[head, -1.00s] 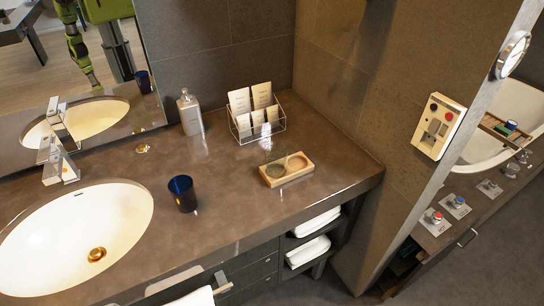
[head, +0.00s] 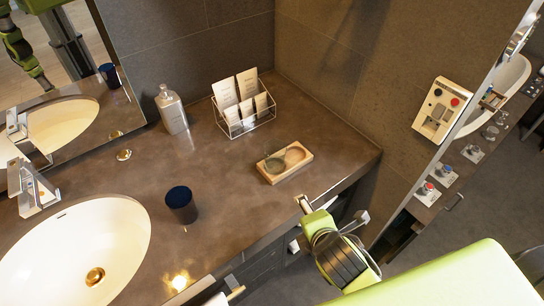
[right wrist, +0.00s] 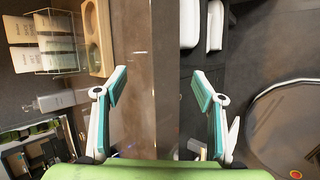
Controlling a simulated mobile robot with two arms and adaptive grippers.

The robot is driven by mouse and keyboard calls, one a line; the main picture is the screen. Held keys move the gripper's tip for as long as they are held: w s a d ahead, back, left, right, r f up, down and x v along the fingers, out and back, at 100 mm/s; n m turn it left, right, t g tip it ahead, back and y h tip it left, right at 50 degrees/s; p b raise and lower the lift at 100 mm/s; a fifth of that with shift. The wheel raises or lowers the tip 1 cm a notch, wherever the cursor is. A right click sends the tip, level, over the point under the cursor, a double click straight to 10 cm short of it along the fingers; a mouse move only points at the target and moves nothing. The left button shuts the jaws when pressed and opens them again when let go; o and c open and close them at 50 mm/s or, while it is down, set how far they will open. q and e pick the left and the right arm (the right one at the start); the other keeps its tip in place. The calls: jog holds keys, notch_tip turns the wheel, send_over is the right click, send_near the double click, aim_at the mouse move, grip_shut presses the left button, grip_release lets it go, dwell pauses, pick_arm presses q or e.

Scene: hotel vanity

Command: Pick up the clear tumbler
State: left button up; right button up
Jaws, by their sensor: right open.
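A clear, round glass thing, which looks like the clear tumbler (head: 273,165), sits in the left recess of a small wooden tray (head: 270,179) on the vanity counter. Its outline is faint. My left gripper is not in view.
A dark blue tumbler (head: 181,206) stands between the sink (head: 60,250) and the tray. A soap bottle (head: 171,110) and a wire card rack (head: 243,108) stand behind. A wall bounds the counter at right. Rolled towels (right wrist: 214,25) lie on shelves below the counter.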

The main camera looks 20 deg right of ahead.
jog(key=w+r+n+t, duration=0.1)
jog(key=n, duration=0.2)
jog(key=w+a+r+n+t, duration=0.1)
jog(key=r+n, duration=0.1)
jog(key=n, duration=0.1)
jog(key=w+a+r+n+t, duration=0.1)
jog(key=w+r+n, duration=0.1)
jog(key=n, duration=0.1)
jog(key=shift+r, duration=0.25)
notch_tip(320, 180, up, 4)
jog(key=w+a+n+t, duration=0.2)
jog(key=n, duration=0.5)
jog(key=p, duration=0.1)
send_near(272, 152)
jog(key=shift+w+d+f+y, duration=0.1)
jog(key=shift+w+f+y, duration=0.2)
jog(key=shift+w, duration=0.45)
jog(key=p+x, duration=0.1)
jog(key=x, duration=0.3)
jog(key=shift+w+d, duration=0.1)
jog(key=shift+d, duration=0.1)
jog(key=shift+w+f, duration=0.3)
jog(key=shift+w, duration=0.25)
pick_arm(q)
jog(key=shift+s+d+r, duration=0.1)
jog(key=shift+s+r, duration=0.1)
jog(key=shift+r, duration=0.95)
pick_arm(e)
jog(key=c, duration=1.3)
